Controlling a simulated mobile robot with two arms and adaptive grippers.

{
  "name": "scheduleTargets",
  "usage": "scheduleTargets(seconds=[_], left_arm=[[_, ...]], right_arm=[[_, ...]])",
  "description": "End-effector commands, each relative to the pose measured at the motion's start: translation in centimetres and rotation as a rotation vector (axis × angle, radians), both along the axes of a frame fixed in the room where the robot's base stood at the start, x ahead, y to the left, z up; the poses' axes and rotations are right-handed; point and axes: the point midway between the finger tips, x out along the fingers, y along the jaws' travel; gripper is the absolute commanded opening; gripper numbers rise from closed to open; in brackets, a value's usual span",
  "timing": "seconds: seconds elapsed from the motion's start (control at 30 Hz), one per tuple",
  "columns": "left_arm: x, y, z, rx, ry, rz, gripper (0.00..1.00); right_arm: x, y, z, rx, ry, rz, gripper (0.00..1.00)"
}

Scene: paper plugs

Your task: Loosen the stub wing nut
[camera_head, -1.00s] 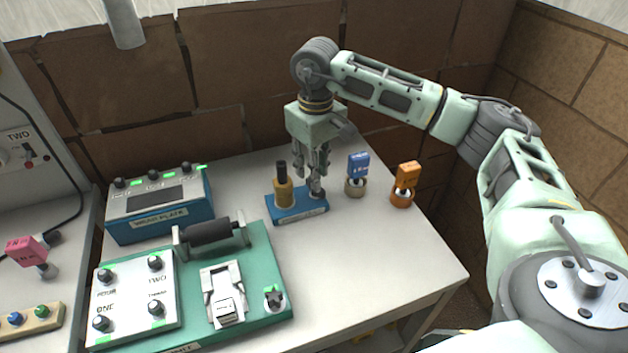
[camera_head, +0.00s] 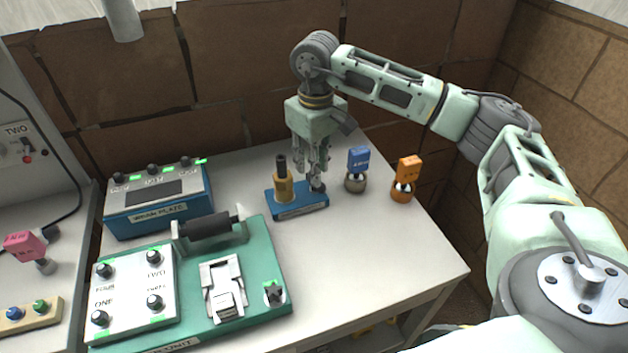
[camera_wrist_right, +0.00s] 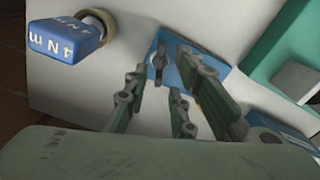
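The stub wing nut (camera_wrist_right: 160,62) is a dark grey piece standing at one end of a small blue base (camera_wrist_right: 205,62). In the head view it shows as a dark knob (camera_head: 318,187) on the right end of the blue base (camera_head: 303,209), beside a brass post with a dark top (camera_head: 284,185). My right gripper (camera_head: 314,173) points down just above the nut. In the wrist view its fingers (camera_wrist_right: 165,80) are spread apart with nothing gripped, and the nut shows between the fingertips. My left gripper is not in view.
A blue-capped tool (camera_head: 357,170) and an orange-capped tool (camera_head: 406,178) stand right of the base. A green unit (camera_head: 262,250) with a roller and a blue box (camera_head: 160,220) lie to the left. The table's (camera_head: 370,260) front right is clear.

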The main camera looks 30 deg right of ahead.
Motion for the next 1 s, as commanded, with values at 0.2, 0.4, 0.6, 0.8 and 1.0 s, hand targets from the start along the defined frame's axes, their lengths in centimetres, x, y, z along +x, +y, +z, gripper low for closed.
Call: scheduleTargets(seconds=[0.2,0.4,0.6,0.8,1.0], left_arm=[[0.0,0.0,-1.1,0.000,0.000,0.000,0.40],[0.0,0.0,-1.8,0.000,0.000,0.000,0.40],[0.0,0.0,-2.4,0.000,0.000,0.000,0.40],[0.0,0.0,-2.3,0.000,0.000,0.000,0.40],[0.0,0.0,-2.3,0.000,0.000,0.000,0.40]], right_arm=[[0.0,0.0,-1.4,-0.001,0.000,0.000,0.23],[0.0,0.0,-2.4,-0.001,0.000,0.000,0.23],[0.0,0.0,-3.1,0.000,0.000,0.000,0.23],[0.0,0.0,-3.1,0.000,0.000,0.000,0.23],[0.0,0.0,-3.1,0.000,0.000,0.000,0.09]])
